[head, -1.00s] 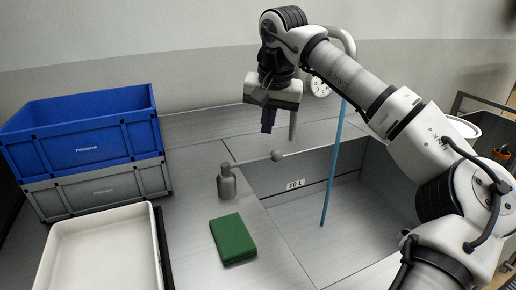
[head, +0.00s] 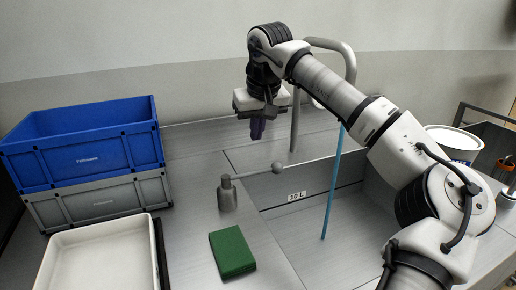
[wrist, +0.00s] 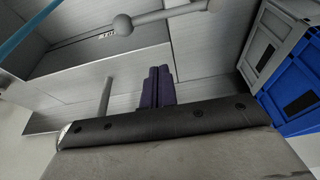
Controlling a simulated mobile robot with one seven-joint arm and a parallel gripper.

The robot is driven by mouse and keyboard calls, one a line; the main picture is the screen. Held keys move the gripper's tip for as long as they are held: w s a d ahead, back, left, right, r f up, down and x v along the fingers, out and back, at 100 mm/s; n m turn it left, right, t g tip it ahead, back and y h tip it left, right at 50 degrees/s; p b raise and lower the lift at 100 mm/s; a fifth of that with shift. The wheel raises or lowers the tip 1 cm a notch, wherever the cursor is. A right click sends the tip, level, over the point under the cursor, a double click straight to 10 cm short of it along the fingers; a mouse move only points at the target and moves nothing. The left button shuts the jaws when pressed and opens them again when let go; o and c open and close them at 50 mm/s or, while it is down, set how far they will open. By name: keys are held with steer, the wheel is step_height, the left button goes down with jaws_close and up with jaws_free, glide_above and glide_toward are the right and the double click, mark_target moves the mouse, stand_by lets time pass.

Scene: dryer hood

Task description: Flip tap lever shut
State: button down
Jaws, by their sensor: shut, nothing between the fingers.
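The tap lever (head: 252,172) is a thin grey rod with a ball knob (head: 277,168) at its right end. It rises slightly rightward from a grey upright valve body (head: 227,195), and its knob is near the sink's left rim. In the wrist view the knob (wrist: 122,25) and rod show at the top. A curved grey spout (head: 350,75) stands behind my arm, and a straight blue water stream (head: 333,180) falls from it into the sink. My gripper (head: 257,130), with dark purple fingers, is shut and empty, behind and above the lever, apart from it. The fingers also show in the wrist view (wrist: 158,88).
A green block (head: 232,251) lies on the counter in front of the valve. A blue crate (head: 80,150) on a grey crate (head: 100,198) and a white tray (head: 100,255) fill the left. A white tub (head: 455,143) stands far right. The sink (head: 300,240) is open.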

mark_target(255, 173)
step_height(255, 173, down, 8)
steer(key=s+p, duration=0.1)
steer(key=shift+d, duration=0.15)
stand_by(0.4)
steer(key=shift+f, duration=0.1)
